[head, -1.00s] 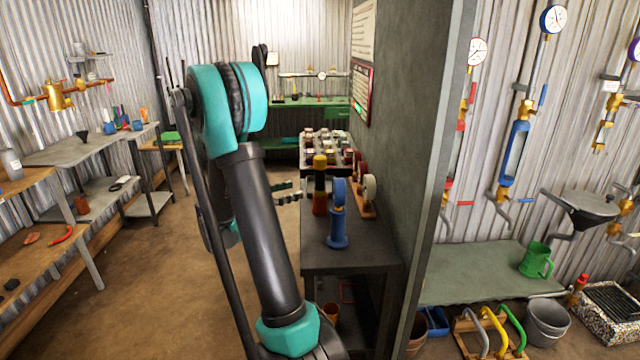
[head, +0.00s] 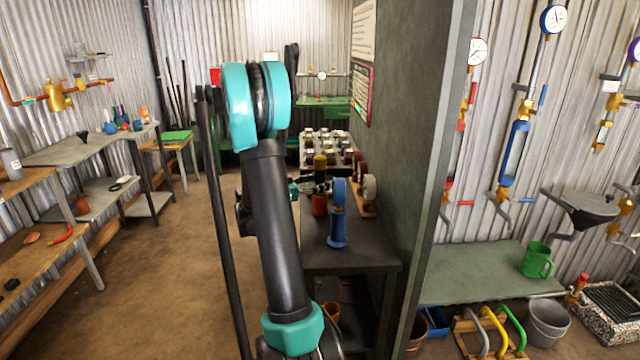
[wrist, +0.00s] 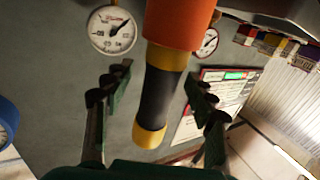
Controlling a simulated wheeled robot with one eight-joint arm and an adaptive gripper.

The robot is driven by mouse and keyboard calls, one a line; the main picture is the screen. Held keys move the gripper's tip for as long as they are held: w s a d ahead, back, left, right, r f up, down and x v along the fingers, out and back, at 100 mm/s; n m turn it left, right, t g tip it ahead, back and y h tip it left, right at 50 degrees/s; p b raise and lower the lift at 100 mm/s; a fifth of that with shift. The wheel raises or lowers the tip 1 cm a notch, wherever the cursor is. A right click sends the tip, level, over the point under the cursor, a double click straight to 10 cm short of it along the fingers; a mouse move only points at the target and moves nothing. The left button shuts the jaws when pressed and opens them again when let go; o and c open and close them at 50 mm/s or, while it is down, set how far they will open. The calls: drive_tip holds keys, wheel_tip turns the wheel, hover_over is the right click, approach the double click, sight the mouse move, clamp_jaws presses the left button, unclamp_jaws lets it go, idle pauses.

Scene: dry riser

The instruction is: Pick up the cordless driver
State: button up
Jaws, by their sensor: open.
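The cordless driver stands upright on the dark bench in the head view, with a yellow top end (head: 320,161) and an orange lower part (head: 319,205). In the wrist view its black grip with yellow bands (wrist: 156,98) runs down from the orange body. My gripper (head: 316,187) is at the middle of the driver in the head view and hides part of it. In the wrist view my gripper (wrist: 158,84) is open, with one finger on each side of the grip. Gaps show between the fingers and the grip.
A blue-stemmed gauge stand (head: 337,222) is close in front of the driver on the bench (head: 350,260). Gauges on a wooden base (head: 367,208) stand to its right, by the grey partition (head: 415,120). A rack of small items (head: 326,140) is behind. Floor at left is clear.

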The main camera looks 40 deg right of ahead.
clamp_jaws()
idle(0.3)
drive_tip(key=shift+r, duration=0.1)
